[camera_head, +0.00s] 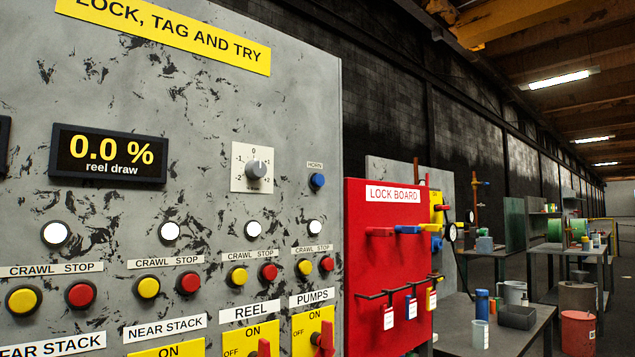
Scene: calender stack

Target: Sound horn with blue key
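A blue round button (317,181) sits on the right part of the grey control panel (210,120), just under a small label (315,165) that appears to read HORN. It stands out from the panel, with nothing touching it. A white lamp (314,227) is below it, and a grey rotary knob (256,169) on a white scale plate is to its left. My gripper is not in view.
Yellow and red crawl/stop buttons (188,282) and yellow ON/OFF switches run along the panel's lower part. A red lock board (385,270) with coloured locks and tags stands to the right. Beyond it are a grey bench (500,338) with containers and an open aisle.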

